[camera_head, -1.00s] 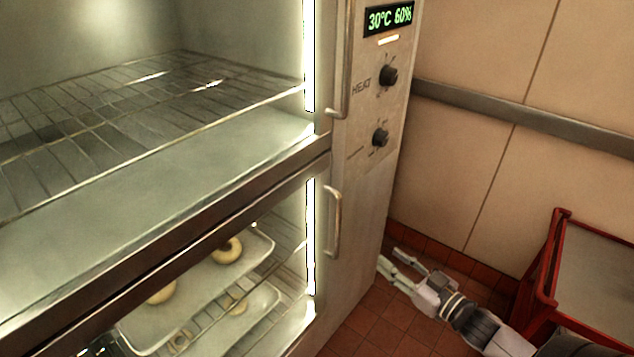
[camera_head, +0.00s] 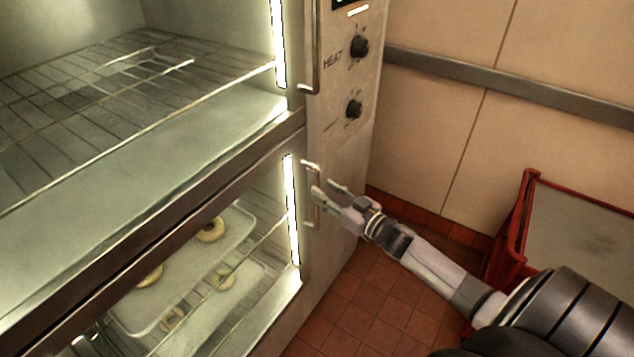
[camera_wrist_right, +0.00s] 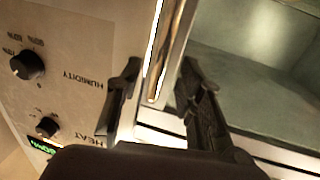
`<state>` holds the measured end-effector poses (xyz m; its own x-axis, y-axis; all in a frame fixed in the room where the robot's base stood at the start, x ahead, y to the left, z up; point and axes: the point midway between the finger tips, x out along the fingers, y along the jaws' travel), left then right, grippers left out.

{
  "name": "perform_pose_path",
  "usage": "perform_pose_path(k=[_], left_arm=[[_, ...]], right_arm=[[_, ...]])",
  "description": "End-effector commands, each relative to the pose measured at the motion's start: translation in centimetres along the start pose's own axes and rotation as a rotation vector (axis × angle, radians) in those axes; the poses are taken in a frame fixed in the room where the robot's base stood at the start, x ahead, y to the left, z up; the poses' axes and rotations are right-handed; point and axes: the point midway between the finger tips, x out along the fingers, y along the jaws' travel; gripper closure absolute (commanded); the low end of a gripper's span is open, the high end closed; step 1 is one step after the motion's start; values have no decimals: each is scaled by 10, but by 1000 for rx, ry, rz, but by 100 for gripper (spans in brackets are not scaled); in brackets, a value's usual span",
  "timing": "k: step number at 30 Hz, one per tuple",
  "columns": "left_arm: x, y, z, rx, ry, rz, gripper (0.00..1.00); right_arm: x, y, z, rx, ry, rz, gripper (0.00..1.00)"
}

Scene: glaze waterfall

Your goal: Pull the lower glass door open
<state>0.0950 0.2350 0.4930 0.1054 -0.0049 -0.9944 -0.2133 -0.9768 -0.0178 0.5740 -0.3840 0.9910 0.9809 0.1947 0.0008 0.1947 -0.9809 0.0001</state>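The lower glass door (camera_head: 262,205) looks closed on the cabinet front, with pastries on trays behind it. Its curved metal handle (camera_head: 312,164) stands at the right edge, partly hidden by a finger. My right gripper (camera_head: 327,191) is open at the handle, just to its right in the head view. I cannot tell whether they touch. In the right wrist view my open fingers (camera_wrist_right: 160,95) lie either side of a shiny upright metal bar (camera_wrist_right: 166,60), probably this handle; nothing is gripped. My left gripper is not in view.
The upper compartment with an empty wire rack (camera_head: 120,85) is above. Control knobs (camera_head: 354,109) are on the panel right of the doors. A red-framed cart (camera_head: 525,215) stands at the right, near the wall. Tiled floor (camera_head: 350,305) is free before the cabinet.

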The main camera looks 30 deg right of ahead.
Motion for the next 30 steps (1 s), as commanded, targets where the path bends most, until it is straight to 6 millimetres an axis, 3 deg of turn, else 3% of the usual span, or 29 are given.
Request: perform_pose_path(k=[3,9,20,30], left_arm=[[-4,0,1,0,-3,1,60],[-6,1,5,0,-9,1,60],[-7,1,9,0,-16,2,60],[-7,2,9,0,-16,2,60]], right_arm=[[19,0,-2,1,1,1,65],[36,0,-1,1,0,0,65],[40,0,0,0,0,0,65],[40,0,0,0,0,0,88]])
